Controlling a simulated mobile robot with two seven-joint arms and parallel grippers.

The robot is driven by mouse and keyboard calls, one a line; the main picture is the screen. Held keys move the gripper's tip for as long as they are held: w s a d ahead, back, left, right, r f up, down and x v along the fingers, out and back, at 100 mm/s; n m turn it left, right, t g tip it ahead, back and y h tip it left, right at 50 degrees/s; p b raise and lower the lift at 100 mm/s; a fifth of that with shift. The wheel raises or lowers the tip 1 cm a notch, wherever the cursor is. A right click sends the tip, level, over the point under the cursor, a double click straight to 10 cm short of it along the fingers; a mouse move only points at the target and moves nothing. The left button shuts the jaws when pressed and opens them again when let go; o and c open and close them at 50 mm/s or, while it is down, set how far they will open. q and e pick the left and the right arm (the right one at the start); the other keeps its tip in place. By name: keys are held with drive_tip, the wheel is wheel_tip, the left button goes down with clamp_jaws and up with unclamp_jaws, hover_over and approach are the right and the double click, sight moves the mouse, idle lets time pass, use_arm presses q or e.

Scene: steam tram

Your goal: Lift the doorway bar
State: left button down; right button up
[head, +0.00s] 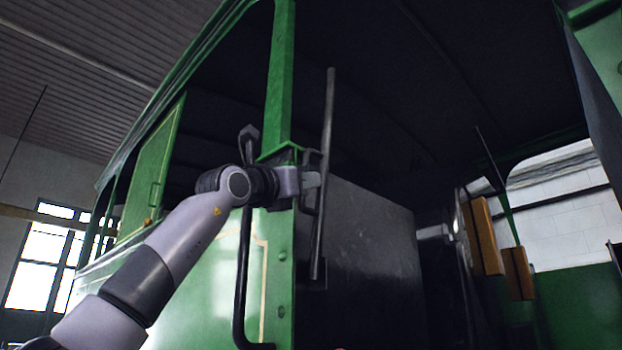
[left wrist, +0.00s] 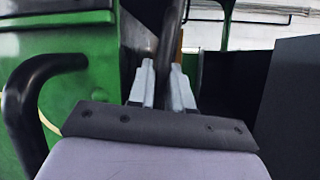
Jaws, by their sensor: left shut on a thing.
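The doorway bar (head: 324,130) is a dark, slim bar standing nearly upright, leaning slightly, beside the green doorway post of the tram. My left gripper (head: 312,180) comes in from the left and is shut on the bar around its middle. In the left wrist view, the two pale fingers (left wrist: 162,88) lie on either side of the dark bar (left wrist: 171,35), which rises up between them. The bar's lower end hangs free in front of a dark panel in the head view. My right gripper is not in view.
The green post (head: 281,75) stands just left of the bar. A curved black handrail (head: 241,280) runs down the green side panel; a black rail (left wrist: 30,105) also shows close at left in the wrist view. A dark panel (head: 370,250) stands behind the bar. Brown blocks (head: 482,237) hang farther right.

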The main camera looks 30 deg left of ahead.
use_arm(q)
drive_tip(key=shift+a+r, duration=0.15)
idle(0.3)
drive_tip(key=c, duration=1.1)
unclamp_jaws()
drive_tip(key=b+v, duration=0.5)
drive_tip(key=v, duration=0.2)
drive_tip(key=shift+s, duration=0.15)
